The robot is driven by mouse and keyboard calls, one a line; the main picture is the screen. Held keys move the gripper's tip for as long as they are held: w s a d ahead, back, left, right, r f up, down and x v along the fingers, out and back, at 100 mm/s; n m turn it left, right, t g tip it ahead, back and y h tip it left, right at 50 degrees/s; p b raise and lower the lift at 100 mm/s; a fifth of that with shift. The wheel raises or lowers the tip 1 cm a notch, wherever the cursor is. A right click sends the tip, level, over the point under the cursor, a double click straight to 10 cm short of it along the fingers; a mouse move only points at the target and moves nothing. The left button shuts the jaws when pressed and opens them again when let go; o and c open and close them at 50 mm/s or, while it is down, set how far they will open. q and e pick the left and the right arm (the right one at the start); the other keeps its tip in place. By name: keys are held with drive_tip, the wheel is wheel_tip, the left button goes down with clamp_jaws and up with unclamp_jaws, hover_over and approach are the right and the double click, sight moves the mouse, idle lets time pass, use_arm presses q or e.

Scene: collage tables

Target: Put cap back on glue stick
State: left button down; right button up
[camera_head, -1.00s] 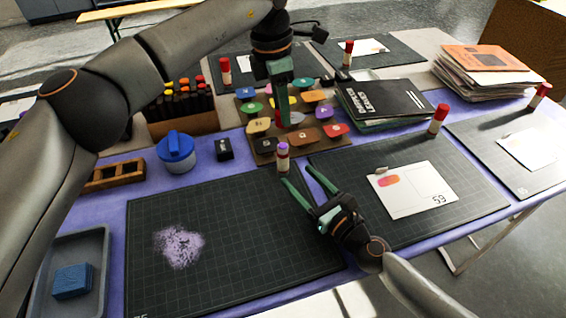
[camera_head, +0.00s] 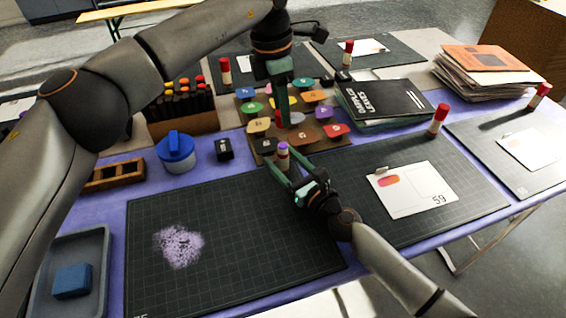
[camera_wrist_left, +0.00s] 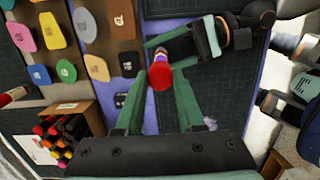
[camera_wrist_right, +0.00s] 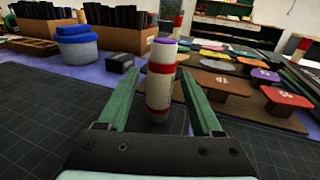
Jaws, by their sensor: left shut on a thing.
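The uncapped glue stick (camera_head: 282,158) stands upright at the back edge of the near dark mat. It has a pale body, red bands and a purple top, clear in the right wrist view (camera_wrist_right: 160,85). My right gripper (camera_head: 280,172) is open, with its fingers on either side of the stick. My left gripper (camera_head: 284,118) is above and behind the stick, pointing down. It is shut on the red cap (camera_wrist_left: 160,78), seen between its fingertips in the left wrist view. In the head view the fingers mostly hide the cap.
A board of coloured tiles (camera_head: 267,140) lies just behind the stick. A blue-lidded pot (camera_head: 177,150) and a small black block (camera_head: 223,149) stand to the left. Other red-capped glue sticks (camera_head: 437,121) stand further right and back. The near mat (camera_head: 250,240) is mostly clear.

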clamp_jaws()
idle(0.3)
idle(0.9)
